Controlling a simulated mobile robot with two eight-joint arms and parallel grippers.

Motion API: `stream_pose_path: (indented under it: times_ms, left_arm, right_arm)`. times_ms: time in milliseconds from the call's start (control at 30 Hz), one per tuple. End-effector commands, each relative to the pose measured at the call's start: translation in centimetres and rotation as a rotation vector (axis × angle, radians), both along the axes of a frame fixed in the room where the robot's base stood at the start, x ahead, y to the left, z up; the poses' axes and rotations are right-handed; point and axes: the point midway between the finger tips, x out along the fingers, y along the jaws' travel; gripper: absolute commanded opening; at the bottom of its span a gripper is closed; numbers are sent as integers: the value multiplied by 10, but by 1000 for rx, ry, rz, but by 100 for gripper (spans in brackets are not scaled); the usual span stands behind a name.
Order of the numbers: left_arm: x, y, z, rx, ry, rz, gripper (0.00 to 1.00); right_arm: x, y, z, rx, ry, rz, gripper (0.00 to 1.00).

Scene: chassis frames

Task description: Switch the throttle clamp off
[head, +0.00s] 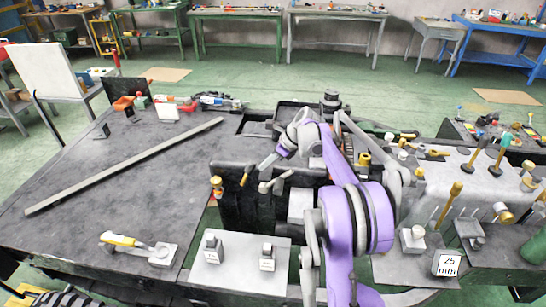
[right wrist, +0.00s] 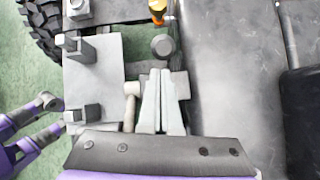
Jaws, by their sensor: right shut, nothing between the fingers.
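No label marks the throttle clamp. A clamp-like lever with a yellow handle (head: 124,240) lies nearly flat near the front left of the dark table, joined to a grey block (head: 162,256). My right gripper (head: 264,165) is above that block in the head view, partly lost against my purple arm. In the right wrist view its fingers (right wrist: 158,76) are together and empty, just below a dark round knob (right wrist: 163,46). A yellow handle (right wrist: 157,9) shows at the top there. My left gripper does not clearly show.
A grey plate (head: 235,274) with two small upright switch blocks lies front centre; it also shows in the right wrist view (right wrist: 105,86). A long bar (head: 125,165) lies across the dark table. Levers and a "25 mm" block (head: 447,263) crowd the right. The table's left middle is fairly clear.

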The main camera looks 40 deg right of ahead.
Motion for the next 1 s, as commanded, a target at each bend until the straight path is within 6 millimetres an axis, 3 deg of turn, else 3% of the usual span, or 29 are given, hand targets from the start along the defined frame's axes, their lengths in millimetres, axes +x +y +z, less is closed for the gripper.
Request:
stream_pose_path:
  times_ms: [267, 1000]
  left_arm:
    - [0, 0, 1, 0, 0, 0, 50]
    - [2, 0, 6, 0, -4, 0, 50]
  right_arm:
    - [7, 5, -12, 0, 0, 1, 0]
    - [12, 17, -6, -49, 53, 1, 0]
